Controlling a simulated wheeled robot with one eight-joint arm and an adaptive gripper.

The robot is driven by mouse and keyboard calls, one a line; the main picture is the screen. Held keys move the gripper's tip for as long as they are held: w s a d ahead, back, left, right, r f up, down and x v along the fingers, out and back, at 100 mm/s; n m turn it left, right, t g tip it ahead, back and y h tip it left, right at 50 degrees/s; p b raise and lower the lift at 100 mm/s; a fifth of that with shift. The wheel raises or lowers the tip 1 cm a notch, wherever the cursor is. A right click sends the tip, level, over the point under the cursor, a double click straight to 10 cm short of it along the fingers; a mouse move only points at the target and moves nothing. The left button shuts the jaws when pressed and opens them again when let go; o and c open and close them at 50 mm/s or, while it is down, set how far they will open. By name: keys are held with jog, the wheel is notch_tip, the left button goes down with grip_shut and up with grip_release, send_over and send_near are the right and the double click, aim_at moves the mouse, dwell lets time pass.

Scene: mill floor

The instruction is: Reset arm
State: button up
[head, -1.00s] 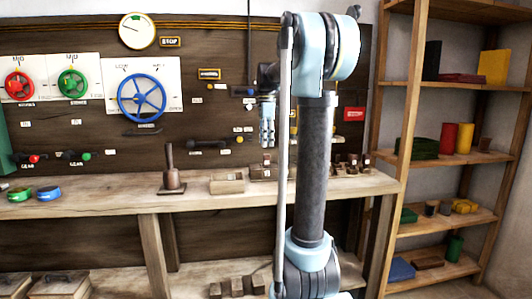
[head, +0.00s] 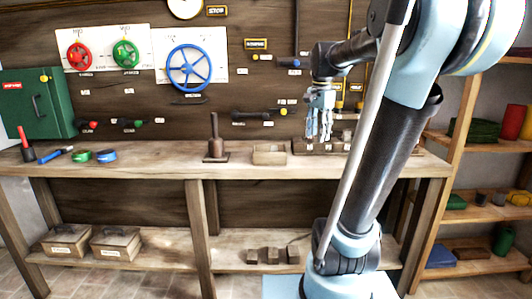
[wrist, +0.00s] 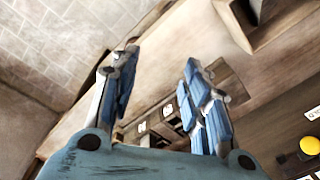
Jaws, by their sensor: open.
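My gripper (head: 319,125) hangs from my arm in front of the panel, above the right part of the workbench (head: 130,172). Its fingers point down and stand apart with nothing between them. In the wrist view my gripper (wrist: 160,95) shows two blue-padded fingers spread wide, with the bench top behind them. A small open wooden box (head: 269,155) sits on the bench just left of my gripper. A wooden block with slots (head: 305,147) stands on the bench below and behind the fingers.
The panel carries a red wheel (head: 79,57), a green wheel (head: 125,53) and a blue wheel (head: 190,66). A green cabinet (head: 38,103) hangs at the left. A post on a base (head: 215,145) stands mid-bench. A shelf (head: 490,213) stands at the right.

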jog(key=s+f+n+t, duration=0.1)
jog(key=s+f+n, duration=1)
jog(key=s+f, duration=0.9)
notch_tip(320, 180, down, 3)
jog(key=shift+s+f, duration=0.1)
jog(key=shift+s, duration=0.15)
jog(key=shift+w+d+f, duration=0.1)
jog(key=shift+w+f, duration=0.05)
jog(key=shift+w, duration=0.35)
